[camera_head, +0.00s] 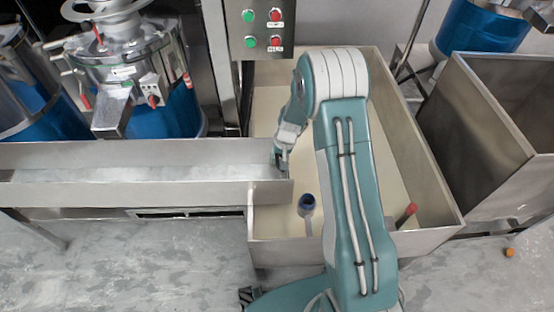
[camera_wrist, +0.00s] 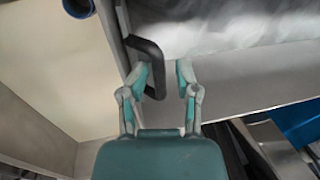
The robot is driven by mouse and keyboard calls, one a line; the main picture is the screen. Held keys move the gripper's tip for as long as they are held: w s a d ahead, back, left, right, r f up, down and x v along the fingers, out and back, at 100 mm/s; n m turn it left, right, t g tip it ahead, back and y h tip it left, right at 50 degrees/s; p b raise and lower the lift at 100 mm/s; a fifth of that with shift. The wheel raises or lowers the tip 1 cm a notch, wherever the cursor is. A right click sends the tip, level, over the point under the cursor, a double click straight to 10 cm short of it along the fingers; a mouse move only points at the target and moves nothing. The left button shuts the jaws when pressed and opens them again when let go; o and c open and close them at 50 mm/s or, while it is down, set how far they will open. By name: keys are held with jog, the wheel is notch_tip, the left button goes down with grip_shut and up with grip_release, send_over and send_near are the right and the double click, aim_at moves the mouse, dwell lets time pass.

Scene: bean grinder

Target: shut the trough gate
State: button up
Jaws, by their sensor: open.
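The trough (camera_head: 130,188) is a long metal channel on the left in the head view, with white material along its inside. In the wrist view the trough wall (camera_wrist: 235,88) fills the upper right. A dark bent handle (camera_wrist: 155,62) stands out at the trough's end. My gripper (camera_wrist: 162,75) is open, with the handle between its fingers, closer to the left one; I cannot tell whether they touch. In the head view my gripper (camera_head: 281,160) is at the trough's right end, partly hidden by my arm. The gate plate cannot be made out clearly.
A large cream-floored bin (camera_head: 265,112) lies beyond the trough's end. A blue-topped object (camera_head: 307,204) and a red-topped handle (camera_head: 407,213) stand in it. A control box (camera_head: 262,28) hangs behind. Metal grinders (camera_head: 128,75) stand at the left, another bin (camera_head: 480,140) at the right.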

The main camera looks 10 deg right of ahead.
jog(key=shift+d, duration=0.1)
jog(key=v, duration=0.7)
jog(key=shift+r, duration=0.45)
jog(key=s+a+r+n+t+h, duration=0.1)
jog(key=s+r, duration=0.4)
jog(key=r, duration=0.5)
jog(key=s+a+r+t, duration=0.1)
jog(key=s+r, duration=0.4)
jog(key=r, duration=0.5)
jog(key=s+r+t, duration=0.1)
jog(key=s+r, duration=0.1)
jog(key=s, duration=0.4)
jog(key=s+r+n+t+h, duration=0.1)
jog(key=s+r, duration=0.2)
jog(key=s, duration=0.3)
jog(key=s+r+t, duration=0.1)
jog(key=s+r, duration=0.1)
jog(key=s, duration=0.5)
jog(key=shift+d+r, duration=0.15)
jog(key=shift+r, duration=0.15)
